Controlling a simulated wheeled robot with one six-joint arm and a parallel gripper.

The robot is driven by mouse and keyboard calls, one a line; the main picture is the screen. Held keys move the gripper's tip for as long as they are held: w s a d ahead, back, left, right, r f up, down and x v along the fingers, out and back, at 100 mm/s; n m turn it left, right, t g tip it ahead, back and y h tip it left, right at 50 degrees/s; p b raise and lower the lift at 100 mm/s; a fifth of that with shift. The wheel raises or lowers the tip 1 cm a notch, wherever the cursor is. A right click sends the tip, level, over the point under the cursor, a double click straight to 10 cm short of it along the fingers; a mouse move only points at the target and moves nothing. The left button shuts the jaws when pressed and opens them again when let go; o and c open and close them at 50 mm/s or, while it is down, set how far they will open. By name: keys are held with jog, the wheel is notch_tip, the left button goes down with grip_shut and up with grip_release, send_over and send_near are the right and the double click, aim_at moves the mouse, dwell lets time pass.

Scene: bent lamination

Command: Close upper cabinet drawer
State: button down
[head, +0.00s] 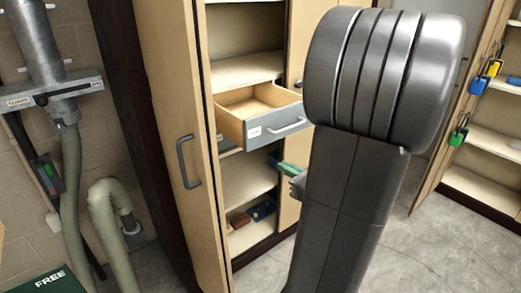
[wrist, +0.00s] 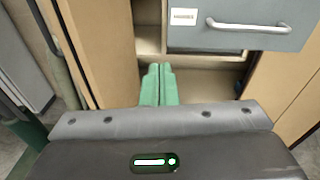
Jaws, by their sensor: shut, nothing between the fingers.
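The upper cabinet drawer (head: 274,128) is pulled out of the cabinet. It has a grey front, a pale wooden inside, a white label and a metal handle (head: 288,128). In the wrist view its grey front (wrist: 240,38) fills the upper right. My gripper (wrist: 158,72) has green fingers that are shut together and empty. The fingertips lie in front of the cabinet opening, below and left of the drawer front in the wrist view. In the head view my gripper shows partly at the left of my arm, just below the drawer; my arm hides the rest.
The left cabinet door (head: 180,140) stands open, with a handle on it. Shelves (head: 250,180) lie above and below the drawer, with small boxes (head: 262,210) low down. Pipes (head: 75,190) run at the far left. Another open cabinet with padlocks (head: 480,84) stands at the right.

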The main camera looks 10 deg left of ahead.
jog(key=shift+m+t, duration=0.6)
jog(key=shift+m, duration=0.2)
jog(key=x, duration=0.5)
jog(key=w+d+x, duration=0.1)
jog(key=x, duration=0.4)
jog(key=w+x, duration=0.1)
jog(key=x, duration=0.4)
jog(key=shift+w+d+r, duration=0.1)
jog(key=shift+d+r, duration=0.15)
jog(key=shift+r, duration=0.1)
jog(key=b, duration=0.1)
send_near(217, 113)
jog(key=x, duration=0.4)
jog(key=w+d+f+x, duration=0.1)
jog(key=x, duration=0.4)
jog(key=f+x, duration=0.1)
jog(key=x, duration=0.4)
jog(key=shift+w+d, duration=0.15)
jog(key=shift+w, duration=0.4)
jog(key=shift+a+r, duration=0.25)
jog(key=shift+r, duration=0.1)
